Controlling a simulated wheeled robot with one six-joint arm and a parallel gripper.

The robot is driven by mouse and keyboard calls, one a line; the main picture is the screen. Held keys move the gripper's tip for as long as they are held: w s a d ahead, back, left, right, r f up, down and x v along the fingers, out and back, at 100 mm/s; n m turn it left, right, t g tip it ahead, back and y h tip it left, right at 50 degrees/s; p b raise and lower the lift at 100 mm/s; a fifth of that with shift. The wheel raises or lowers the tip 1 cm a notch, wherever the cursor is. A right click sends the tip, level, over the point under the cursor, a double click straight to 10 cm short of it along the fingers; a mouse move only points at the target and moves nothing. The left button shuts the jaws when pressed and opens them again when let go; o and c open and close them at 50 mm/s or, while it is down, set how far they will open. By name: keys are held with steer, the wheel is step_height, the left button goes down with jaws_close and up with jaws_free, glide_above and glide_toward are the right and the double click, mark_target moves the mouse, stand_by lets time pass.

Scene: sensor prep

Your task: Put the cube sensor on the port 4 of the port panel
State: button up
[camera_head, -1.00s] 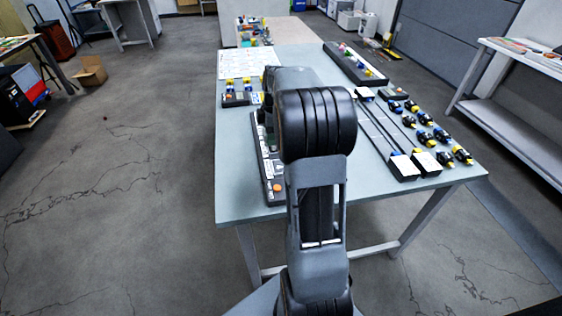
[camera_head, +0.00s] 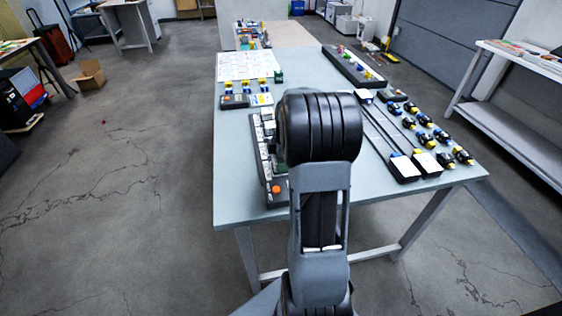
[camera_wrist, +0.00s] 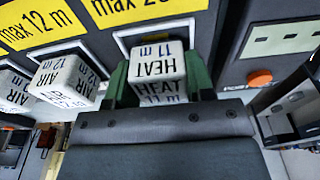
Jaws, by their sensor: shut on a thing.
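A white cube sensor (camera_wrist: 158,64) marked "HEAT 11 m" sits between the green fingers of my gripper (camera_wrist: 156,82) in the wrist view. My gripper is shut on it, in front of the port panel. The dark port panel (camera_head: 272,198) lies along the left part of the table in the head view, partly hidden by my arm. In the wrist view its yellow labels (camera_wrist: 145,6) read "max 12 m" and "max 20" with the end cut off. Port numbers are not readable, and I cannot tell whether the cube touches a port. My gripper is hidden in the head view.
White cubes marked "AIR 12 m" (camera_wrist: 66,77) stand left of the held cube. An orange button (camera_head: 276,190) is at the panel's near end. Long black devices (camera_head: 404,168) and several small blue, yellow and black parts (camera_head: 442,136) occupy the table's right side.

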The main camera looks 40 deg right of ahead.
steer(key=shift+f, duration=0.15)
steer(key=o, duration=1)
step_height(320, 180, up, 12)
steer(key=d+p, duration=0.1)
steer(key=p, duration=0.1)
steer(key=s+a+f+m, duration=0.1)
steer(key=s+a+m, duration=0.3)
steer(key=a, duration=0.3)
steer(key=s+a+f+m+t, duration=0.1)
steer(key=s+a+m, duration=0.3)
steer(key=a, duration=0.3)
steer(key=s+a+f+m+t+h, duration=0.1)
steer(key=s+a+m, duration=0.3)
steer(key=a, duration=0.4)
steer(key=shift+s+m, duration=0.35)
steer(key=shift+m, duration=0.15)
